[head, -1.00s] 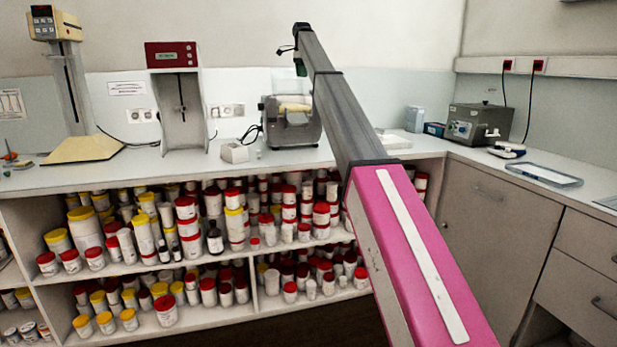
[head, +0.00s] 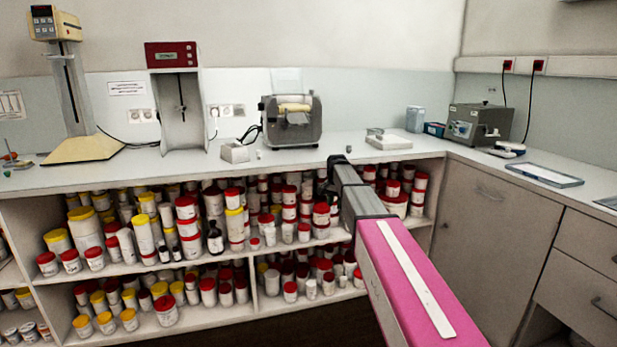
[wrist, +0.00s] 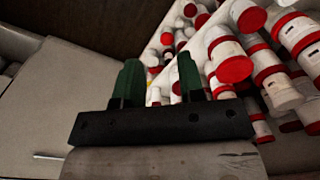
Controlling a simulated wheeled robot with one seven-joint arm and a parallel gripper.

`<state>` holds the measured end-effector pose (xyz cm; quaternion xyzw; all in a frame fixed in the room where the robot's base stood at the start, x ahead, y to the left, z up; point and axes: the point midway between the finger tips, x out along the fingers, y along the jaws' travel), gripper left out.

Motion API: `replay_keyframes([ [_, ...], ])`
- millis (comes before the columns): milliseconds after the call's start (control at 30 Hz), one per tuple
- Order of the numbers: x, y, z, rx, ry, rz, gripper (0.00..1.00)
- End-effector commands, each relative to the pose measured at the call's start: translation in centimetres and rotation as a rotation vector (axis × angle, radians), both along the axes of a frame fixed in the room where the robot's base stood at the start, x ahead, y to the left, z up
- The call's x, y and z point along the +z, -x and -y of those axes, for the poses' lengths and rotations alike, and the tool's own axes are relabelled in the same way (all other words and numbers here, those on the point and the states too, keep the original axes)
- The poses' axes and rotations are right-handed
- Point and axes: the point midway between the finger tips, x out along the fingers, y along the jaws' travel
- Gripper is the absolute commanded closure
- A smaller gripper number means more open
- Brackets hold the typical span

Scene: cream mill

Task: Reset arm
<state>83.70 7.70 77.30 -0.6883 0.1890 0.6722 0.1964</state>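My gripper (wrist: 159,75) shows in the wrist view as two green fingers standing apart on a dark bar, with nothing between them. In the head view the gripper (head: 324,186) is a small dark shape at the far end of my arm, in front of the shelves just below the counter edge. My arm (head: 400,270) reaches from the lower right toward the shelves, with a pink link near and a grey link beyond. The fingers themselves are too small to make out in the head view.
Open shelves (head: 210,258) full of red- and yellow-capped jars lie ahead of my gripper; jars (wrist: 232,60) fill the wrist view's right side. The counter (head: 345,143) above carries a grey mill (head: 291,122) and other machines. A closed cabinet (head: 490,230) stands at right.

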Motion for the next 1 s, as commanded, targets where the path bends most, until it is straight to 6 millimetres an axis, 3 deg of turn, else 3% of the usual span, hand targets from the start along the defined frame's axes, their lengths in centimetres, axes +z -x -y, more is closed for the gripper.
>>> replay_keyframes([
  [33, -2.5, 3.7, 0.9, 0.034, 0.001, -0.005, 0.64],
  [300, -11.9, 16.8, 4.3, 0.242, 0.006, -0.012, 0.64],
  [500, -16.7, 26.9, 6.3, 0.393, 0.009, -0.017, 0.64],
  [600, -18.2, 31.0, 7.0, 0.459, 0.011, -0.017, 0.64],
  [700, -19.2, 33.9, 7.4, 0.508, 0.011, -0.017, 0.64],
  [800, -19.7, 35.6, 7.7, 0.539, 0.012, -0.018, 0.64],
  [1000, -20.0, 36.1, 7.8, 0.555, 0.013, -0.016, 0.64],
])
